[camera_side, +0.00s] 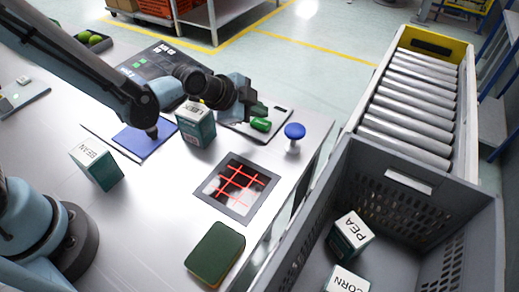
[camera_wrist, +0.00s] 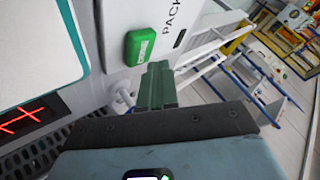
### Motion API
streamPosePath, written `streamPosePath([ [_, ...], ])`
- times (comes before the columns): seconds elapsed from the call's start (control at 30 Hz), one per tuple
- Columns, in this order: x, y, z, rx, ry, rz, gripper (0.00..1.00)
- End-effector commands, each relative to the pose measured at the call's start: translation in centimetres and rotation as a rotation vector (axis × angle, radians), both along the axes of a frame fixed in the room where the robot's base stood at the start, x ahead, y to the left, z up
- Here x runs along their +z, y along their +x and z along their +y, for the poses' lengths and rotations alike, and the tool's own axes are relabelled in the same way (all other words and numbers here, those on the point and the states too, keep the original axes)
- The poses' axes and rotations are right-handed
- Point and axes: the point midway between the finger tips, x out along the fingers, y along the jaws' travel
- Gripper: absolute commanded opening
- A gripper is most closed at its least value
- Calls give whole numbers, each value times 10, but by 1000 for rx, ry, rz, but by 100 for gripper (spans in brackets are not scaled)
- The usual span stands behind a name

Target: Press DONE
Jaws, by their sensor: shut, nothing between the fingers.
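The green button (camera_side: 261,124) sits on a flat panel (camera_side: 277,115) near the table's far right edge. In the wrist view the green button (camera_wrist: 140,46) shows as a raised rounded block on a pale panel lettered "PACK". Lettering on the button itself is too blurred to read surely. My gripper (camera_side: 258,110) is shut and empty, close beside and above the button in the side view. In the wrist view its green fingers (camera_wrist: 158,68) stand together just below the button. I cannot tell whether they touch it.
A white-topped carton (camera_side: 196,124) stands close left of my gripper. A blue knob (camera_side: 295,131) is to the right. A red-gridded window (camera_side: 236,188), a green block (camera_side: 215,253) and a BEAN carton (camera_side: 97,164) lie nearer. A grey crate (camera_side: 405,184) holds PEA and CORN cartons.

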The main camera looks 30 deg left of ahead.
Motion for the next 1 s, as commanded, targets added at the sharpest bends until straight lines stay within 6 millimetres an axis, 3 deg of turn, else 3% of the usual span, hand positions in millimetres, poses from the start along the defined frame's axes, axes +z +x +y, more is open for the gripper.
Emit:
streamPosePath([
  [1.0, -14, 0, 1, 7, -8, 10, 0],
])
